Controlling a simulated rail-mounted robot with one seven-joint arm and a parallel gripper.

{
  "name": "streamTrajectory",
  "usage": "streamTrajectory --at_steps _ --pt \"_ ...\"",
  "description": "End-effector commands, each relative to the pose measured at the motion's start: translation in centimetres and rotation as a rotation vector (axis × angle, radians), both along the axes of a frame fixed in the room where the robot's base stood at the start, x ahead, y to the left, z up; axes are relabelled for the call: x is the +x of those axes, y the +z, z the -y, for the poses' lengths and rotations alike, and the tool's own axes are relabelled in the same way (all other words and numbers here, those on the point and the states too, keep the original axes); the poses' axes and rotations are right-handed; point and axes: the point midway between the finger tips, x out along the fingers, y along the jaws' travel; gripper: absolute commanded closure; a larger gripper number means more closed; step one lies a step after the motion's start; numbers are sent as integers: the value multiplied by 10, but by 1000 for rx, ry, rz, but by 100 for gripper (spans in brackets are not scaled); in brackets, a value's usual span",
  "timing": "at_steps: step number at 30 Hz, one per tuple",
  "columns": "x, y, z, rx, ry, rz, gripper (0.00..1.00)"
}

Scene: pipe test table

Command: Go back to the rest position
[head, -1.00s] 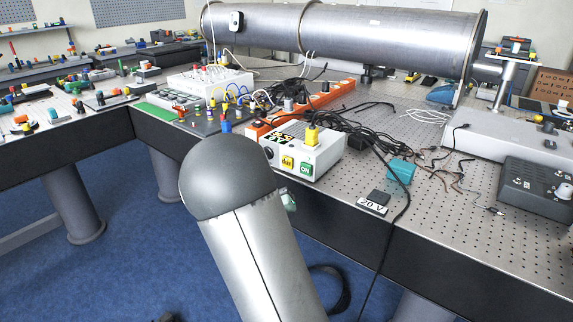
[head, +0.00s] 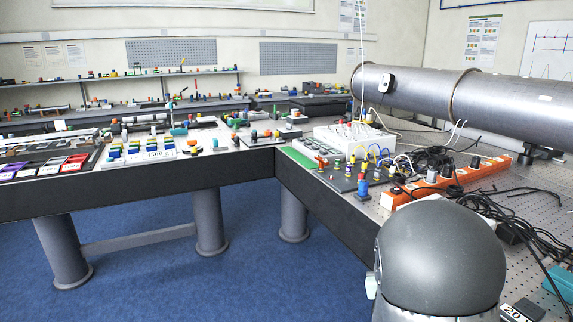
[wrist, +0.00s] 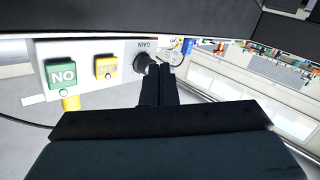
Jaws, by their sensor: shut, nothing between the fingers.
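My gripper (wrist: 159,70) shows in the wrist view with its dark fingers together and nothing between them. The picture there is upside down. Its fingertips overlap the edge of a black GAIN knob (wrist: 143,63) on a white control box (wrist: 85,48); I cannot tell if they touch. A green ON button (wrist: 62,74) and a yellow button (wrist: 106,66) are on the box's face, left of the fingers. In the head view my grey rounded arm link fills the lower right. The gripper and the control box's face are hidden there.
A perforated table (head: 540,180) carries a large metal pipe (head: 500,100), an orange power strip (head: 455,180), black cables and a white unit (head: 350,140) with wires. A side bench (head: 235,165) at left holds many small parts. Blue floor (head: 180,270) is open below.

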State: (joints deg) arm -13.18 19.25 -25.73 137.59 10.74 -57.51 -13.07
Motion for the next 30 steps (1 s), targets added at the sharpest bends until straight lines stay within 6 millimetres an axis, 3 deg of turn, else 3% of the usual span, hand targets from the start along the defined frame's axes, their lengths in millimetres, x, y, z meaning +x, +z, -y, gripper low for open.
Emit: streamTrajectory --at_steps 1,5,8,12,18,21,25,30 --pt "-8 6 -12 88 18 -81 100" --pt "-40 -5 -51 275 78 -338 100" --pt "-78 -6 -83 379 123 -542 100" --pt "-150 2 -120 464 163 -838 100" --pt "-251 21 -143 478 148 -1187 100" --pt "-282 28 -145 468 127 -1290 100" --pt "-301 32 -146 461 110 -1352 100" --pt "-303 31 -146 461 107 -1361 100"
